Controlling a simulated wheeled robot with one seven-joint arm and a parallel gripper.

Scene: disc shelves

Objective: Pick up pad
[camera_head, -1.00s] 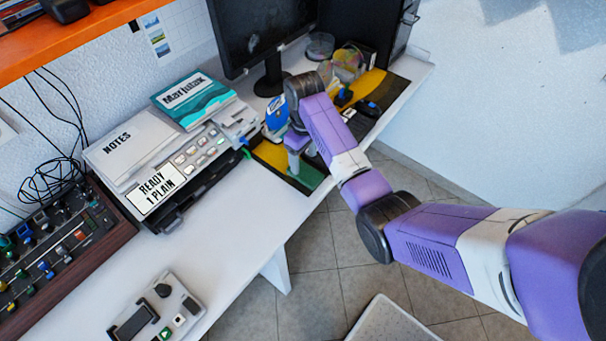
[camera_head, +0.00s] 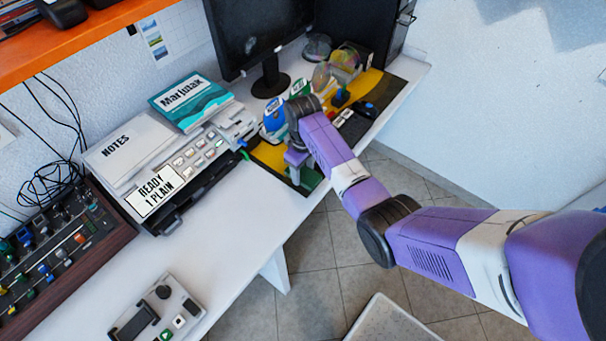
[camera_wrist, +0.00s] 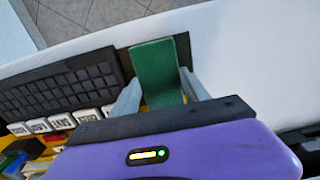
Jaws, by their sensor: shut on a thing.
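The pad is a flat green piece; in the wrist view the green pad (camera_wrist: 157,68) lies between the two pale fingers of my gripper (camera_wrist: 160,84), which is shut on it. In the head view only a small part of the green pad (camera_head: 313,180) shows at the front edge of the desk, beside my gripper (camera_head: 298,167). My wrist hides the rest of it. The pad is at or very near the surface; I cannot tell whether it is clear of it.
A black keyboard (camera_wrist: 60,88) lies close to the left finger in the wrist view. A monitor (camera_head: 255,35), a blue container (camera_head: 274,122) and clear tubs (camera_head: 338,66) stand behind my gripper. A grey console (camera_head: 165,180) is to the left.

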